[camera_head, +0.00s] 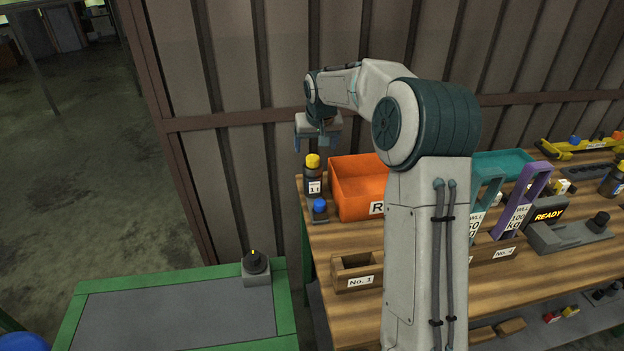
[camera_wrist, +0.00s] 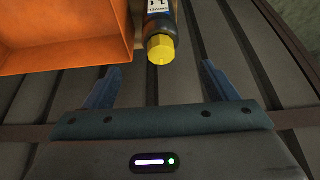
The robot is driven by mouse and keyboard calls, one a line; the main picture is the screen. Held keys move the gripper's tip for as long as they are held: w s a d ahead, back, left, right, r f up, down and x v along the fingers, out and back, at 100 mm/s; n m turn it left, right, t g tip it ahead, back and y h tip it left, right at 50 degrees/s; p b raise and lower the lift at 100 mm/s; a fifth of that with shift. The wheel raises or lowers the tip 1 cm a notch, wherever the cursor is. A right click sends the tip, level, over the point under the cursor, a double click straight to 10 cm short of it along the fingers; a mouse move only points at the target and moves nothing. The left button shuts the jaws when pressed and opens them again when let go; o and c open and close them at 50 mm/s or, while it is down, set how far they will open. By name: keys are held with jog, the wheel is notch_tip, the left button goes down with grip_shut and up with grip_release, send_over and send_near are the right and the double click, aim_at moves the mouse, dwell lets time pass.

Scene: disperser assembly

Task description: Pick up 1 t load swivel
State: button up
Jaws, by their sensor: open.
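The 1 t load swivel (camera_head: 313,178) is a dark upright cylinder with a yellow hex top and a white label. It stands at the far left corner of the wooden bench, beside the orange bin. In the wrist view the load swivel (camera_wrist: 160,40) is at the top centre, its yellow top facing my camera. My gripper (camera_head: 318,143) is above the swivel in the head view. In the wrist view my gripper (camera_wrist: 161,75) is open and empty, its blue fingers spread to either side below the yellow top, with no contact visible.
The orange bin (camera_head: 345,200) is close to the right of the swivel; it fills the upper left of the wrist view. A blue knob (camera_head: 319,205) stands just in front of the swivel. A corrugated wall (camera_head: 240,160) is behind the bench (camera_head: 340,310).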

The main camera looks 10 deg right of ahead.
aim_at(312, 164)
jog(key=p+x, duration=0.2)
jog(key=x, duration=1)
jog(key=shift+w, duration=0.1)
jog(key=shift+r, duration=0.15)
jog(key=c, duration=1.6)
